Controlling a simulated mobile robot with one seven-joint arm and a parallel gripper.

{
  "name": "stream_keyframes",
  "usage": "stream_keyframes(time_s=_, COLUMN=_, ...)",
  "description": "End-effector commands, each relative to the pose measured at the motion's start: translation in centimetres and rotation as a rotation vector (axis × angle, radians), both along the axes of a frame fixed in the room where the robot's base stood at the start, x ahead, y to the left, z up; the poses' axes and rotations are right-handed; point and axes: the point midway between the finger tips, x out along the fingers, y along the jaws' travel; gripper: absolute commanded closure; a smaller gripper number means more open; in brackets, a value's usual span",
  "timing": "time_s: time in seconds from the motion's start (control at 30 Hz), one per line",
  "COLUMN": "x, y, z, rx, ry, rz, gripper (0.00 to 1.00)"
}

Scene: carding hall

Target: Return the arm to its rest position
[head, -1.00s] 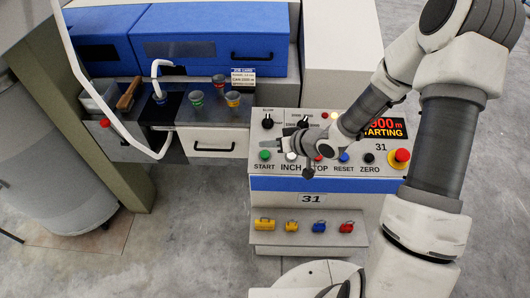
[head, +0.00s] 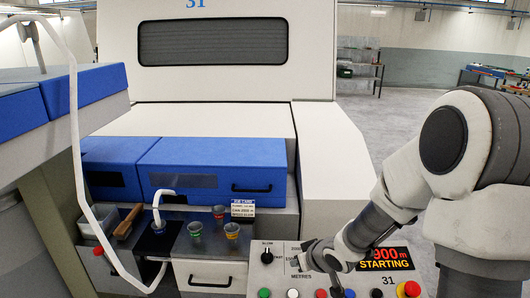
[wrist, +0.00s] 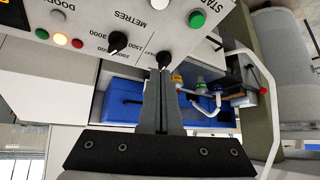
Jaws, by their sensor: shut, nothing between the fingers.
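My gripper (head: 300,262) is over the sloping control panel (head: 256,275) of machine 31, at the end of my bent arm on the right. In the wrist view its two dark fingers (wrist: 164,78) are together, with nothing held between them. The fingertips appear in front of the panel's black knob (wrist: 165,55); I cannot tell whether they touch it. In the head view my wrist hides the middle of the panel.
A white curved rail (head: 75,130) rises at left. Open floor lies behind at right.

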Motion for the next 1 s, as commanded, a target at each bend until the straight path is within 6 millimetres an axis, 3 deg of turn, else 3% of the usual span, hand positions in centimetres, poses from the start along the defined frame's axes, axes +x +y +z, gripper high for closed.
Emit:
stream_keyframes(time_s=0.03, x=-0.2, y=-1.1, z=1.8, rx=-0.051, ry=-0.011, rz=-0.029, gripper=1.0)
stream_keyframes(time_s=0.27, x=-2.8, y=-5.4, z=8.3, rx=-0.214, ry=-0.007, rz=-0.178, gripper=1.0)
stream_keyframes(time_s=0.5, x=-8.0, y=-7.9, z=14.4, rx=-0.277, ry=0.024, rz=-0.323, gripper=1.0)
stream_keyframes(time_s=0.8, x=-16.7, y=-7.9, z=19.3, rx=-0.213, ry=0.1, rz=-0.432, gripper=1.0)
stream_keyframes(time_s=1.0, x=-22.1, y=-6.5, z=20.8, rx=-0.124, ry=0.157, rz=-0.432, gripper=1.0)
